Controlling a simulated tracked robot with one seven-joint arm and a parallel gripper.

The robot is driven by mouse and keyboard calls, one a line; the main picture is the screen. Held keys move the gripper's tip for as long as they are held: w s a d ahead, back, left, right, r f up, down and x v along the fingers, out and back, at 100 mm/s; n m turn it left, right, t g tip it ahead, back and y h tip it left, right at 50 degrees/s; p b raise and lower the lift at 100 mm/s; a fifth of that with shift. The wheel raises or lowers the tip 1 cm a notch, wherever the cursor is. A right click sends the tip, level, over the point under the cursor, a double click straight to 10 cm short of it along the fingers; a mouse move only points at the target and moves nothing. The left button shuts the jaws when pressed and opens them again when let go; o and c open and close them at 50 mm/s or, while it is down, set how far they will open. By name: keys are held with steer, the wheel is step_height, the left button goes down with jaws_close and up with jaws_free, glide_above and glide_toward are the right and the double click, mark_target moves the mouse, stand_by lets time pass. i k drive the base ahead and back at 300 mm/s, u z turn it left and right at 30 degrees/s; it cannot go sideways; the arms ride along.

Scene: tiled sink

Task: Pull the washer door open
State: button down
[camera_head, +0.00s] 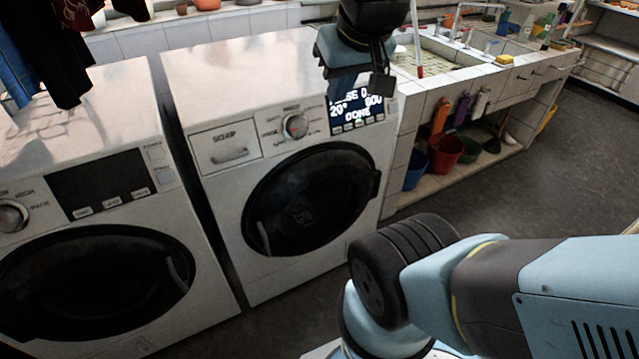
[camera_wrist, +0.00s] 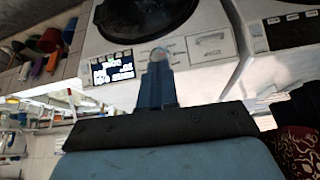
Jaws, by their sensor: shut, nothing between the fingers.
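The washer (camera_head: 260,75) is the white machine in the middle of the head view. Its round dark door (camera_head: 310,200) looks shut flush with the front, and a curved handle (camera_head: 263,238) sits at the door's left edge. In the wrist view, which is upside down, the lower part of the door (camera_wrist: 145,15) in the picture's top edge is cut off. My gripper (camera_wrist: 158,58) is shut and empty. It is high, near the control panel and its lit display (camera_head: 356,108), apart from the door and handle. In the head view the gripper (camera_head: 380,88) partly covers the panel's top edge.
A second white machine (camera_head: 95,110) with a round dark door stands close on the left. A tiled sink counter (camera_head: 440,80) adjoins on the right, with buckets (camera_head: 445,152) beneath. Dark clothes hang at upper left. The floor (camera_head: 490,200) in front is open.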

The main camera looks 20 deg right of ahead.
mark_target(310, 204)
steer(key=u, duration=0.75)
steer(key=k, duration=1.5)
steer(key=z, duration=0.65)
steer(key=i, duration=1)
steer(key=u, duration=0.1)
